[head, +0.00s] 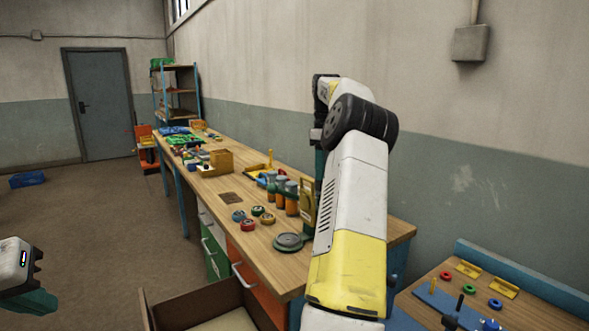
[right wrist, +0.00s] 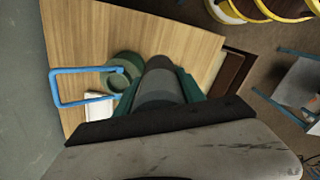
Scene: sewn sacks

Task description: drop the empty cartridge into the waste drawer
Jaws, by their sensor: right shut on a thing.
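My right gripper (right wrist: 158,84) is shut on a dark grey cylinder, which I take to be the cartridge (right wrist: 160,78), between its green fingers in the right wrist view. It is over or near the wooden bench top; the height is hard to tell. In the head view my white and yellow right arm hides most of that gripper and the cylinder. An open drawer (head: 228,322) sticks out from the bench at the bottom of the head view, its bottom bare where visible. My left gripper (head: 32,302) is at the lower left, cut by the frame edge.
The bench (head: 232,190) holds several orange-and-dark bottles, small coloured round pieces (head: 258,211) and a grey-green round disc (head: 290,241) near the front edge. A blue loop-shaped frame (right wrist: 53,86) shows in the wrist view. A second table (head: 450,300) stands at right. The floor at left is mostly clear.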

